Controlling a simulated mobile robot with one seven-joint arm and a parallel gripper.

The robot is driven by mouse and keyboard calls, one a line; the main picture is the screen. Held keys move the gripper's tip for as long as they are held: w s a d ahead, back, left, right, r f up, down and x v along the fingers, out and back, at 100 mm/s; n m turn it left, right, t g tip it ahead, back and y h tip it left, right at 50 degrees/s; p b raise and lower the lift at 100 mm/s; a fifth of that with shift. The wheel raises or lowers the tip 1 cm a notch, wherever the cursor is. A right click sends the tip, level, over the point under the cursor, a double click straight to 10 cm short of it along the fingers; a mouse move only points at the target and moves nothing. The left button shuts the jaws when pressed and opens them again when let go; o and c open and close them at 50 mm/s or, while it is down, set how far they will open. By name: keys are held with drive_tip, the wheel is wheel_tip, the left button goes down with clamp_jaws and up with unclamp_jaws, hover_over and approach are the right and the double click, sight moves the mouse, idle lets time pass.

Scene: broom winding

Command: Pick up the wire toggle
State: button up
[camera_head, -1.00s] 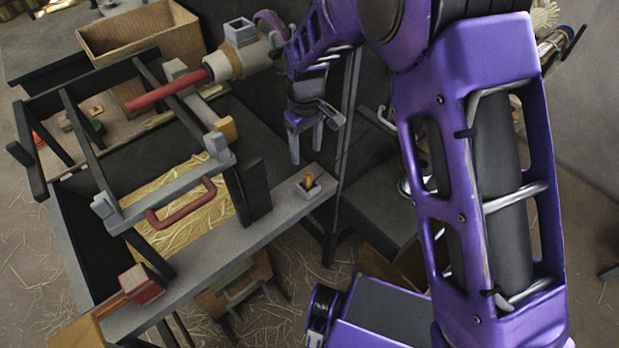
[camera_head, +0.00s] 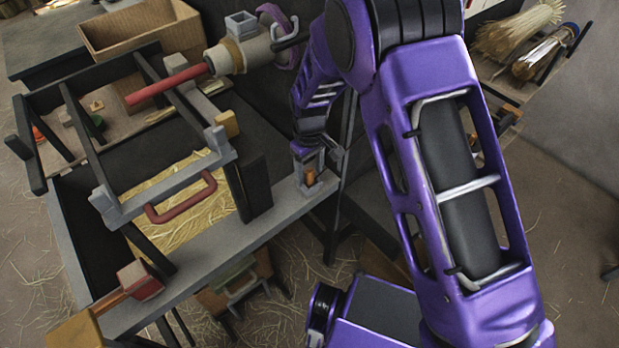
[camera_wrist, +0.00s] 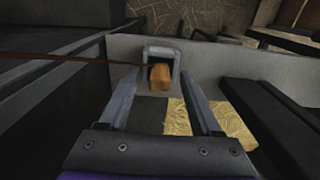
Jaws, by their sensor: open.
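The wire toggle (camera_head: 310,177) is a small orange-brown wooden block. It sits in a grey square holder on the bench's right end. In the wrist view the toggle (camera_wrist: 159,77) stands out from the grey holder (camera_wrist: 160,53), and a thin reddish-brown wire runs to it from the left. My gripper (camera_head: 308,182) is pointing down at the holder in the head view. In the wrist view my gripper (camera_wrist: 158,84) is open, with one finger on each side of the toggle's line and gaps between. Whether the fingertips are level with the toggle is hard to tell.
A dark upright block (camera_head: 249,187) is close by on the left. A red-and-wood mallet-like tool (camera_head: 138,282) lies at the front left. Bundled bristles (camera_head: 520,30) lie at upper right.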

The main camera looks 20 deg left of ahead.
sight(309, 172)
clamp_jaws()
drive_tip(key=shift+s+r, duration=0.2)
drive_tip(key=shift+r, duration=0.3)
wheel_tip(309, 172, up, 7)
drive_tip(key=shift+f+p, duration=0.2)
drive_tip(key=shift+p, duration=0.3)
drive_tip(key=s, duration=1.9)
drive_tip(key=shift+s+d+f, duration=0.15)
drive_tip(key=shift+s+f, duration=0.15)
